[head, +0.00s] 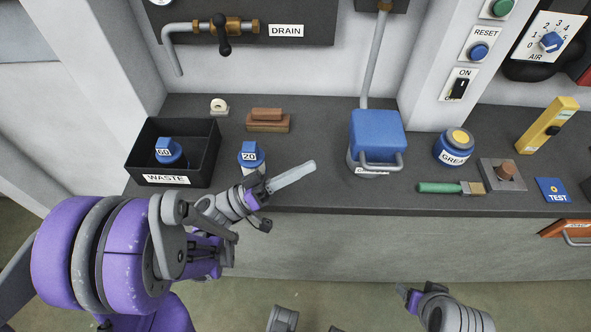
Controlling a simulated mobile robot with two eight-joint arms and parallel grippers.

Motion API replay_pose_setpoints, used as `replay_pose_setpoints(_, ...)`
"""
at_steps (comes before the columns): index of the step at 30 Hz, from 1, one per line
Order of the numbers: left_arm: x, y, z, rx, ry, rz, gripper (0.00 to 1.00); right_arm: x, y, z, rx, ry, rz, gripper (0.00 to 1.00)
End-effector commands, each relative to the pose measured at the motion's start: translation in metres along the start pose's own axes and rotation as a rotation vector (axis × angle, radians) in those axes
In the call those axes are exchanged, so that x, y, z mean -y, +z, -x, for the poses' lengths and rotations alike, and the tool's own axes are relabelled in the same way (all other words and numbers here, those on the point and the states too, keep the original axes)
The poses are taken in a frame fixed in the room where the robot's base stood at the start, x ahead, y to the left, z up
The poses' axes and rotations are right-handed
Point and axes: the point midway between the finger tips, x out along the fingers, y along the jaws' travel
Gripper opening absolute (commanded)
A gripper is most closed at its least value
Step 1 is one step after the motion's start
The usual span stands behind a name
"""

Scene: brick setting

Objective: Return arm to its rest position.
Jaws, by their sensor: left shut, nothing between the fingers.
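My left arm comes in from the left, purple and grey. Its gripper (303,170) is shut and empty, with its pale fingers pointing right over the front part of the dark bench top (330,192). It is just right of the blue-capped bottle marked 20 (251,155) and left of the blue-lidded container (378,133). My right gripper (408,295) is low in the picture, in front of the bench. Only a small dark tip and grey body of it show, so its fingers cannot be made out.
A black WASTE bin (205,165) holds a blue-capped bottle marked 60 (168,152). Brown blocks (268,122) lie behind. At right are a GREASE jar (453,147), a green-handled brush (440,188) and a yellow tool (548,125). Floor in front of the bench looks clear.

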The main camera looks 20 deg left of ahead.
Motion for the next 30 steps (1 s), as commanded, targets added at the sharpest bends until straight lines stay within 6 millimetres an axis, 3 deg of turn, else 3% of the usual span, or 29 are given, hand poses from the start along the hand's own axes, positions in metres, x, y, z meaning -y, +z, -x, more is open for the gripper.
replay_pose_setpoints(6, -0.004, -0.005, 0.014, 0.000, 0.000, 0.000, 0.00, 0.000, 0.000, -0.001, 0.000, 0.000, 0.000, 0.70)
replay_pose_setpoints(16, -0.005, 0.001, 0.009, 0.040, -0.019, 0.023, 0.00, 0.000, -0.001, 0.002, -0.001, 0.000, 0.000, 0.70)
replay_pose_setpoints(19, -0.005, 0.019, -0.004, 0.152, -0.083, 0.084, 0.00, 0.000, -0.005, 0.009, -0.003, 0.000, 0.000, 0.70)
replay_pose_setpoints(23, -0.005, 0.058, -0.015, 0.384, -0.249, 0.191, 0.00, 0.000, -0.013, 0.022, -0.008, 0.000, 0.000, 0.70)
replay_pose_setpoints(27, -0.006, 0.094, -0.003, 0.627, -0.487, 0.260, 0.00, 0.000, -0.022, 0.036, -0.013, 0.000, 0.000, 0.70)
replay_pose_setpoints(30, -0.009, 0.108, 0.017, 0.769, -0.671, 0.261, 0.00, 0.000, -0.029, 0.045, -0.018, 0.000, 0.000, 0.70)
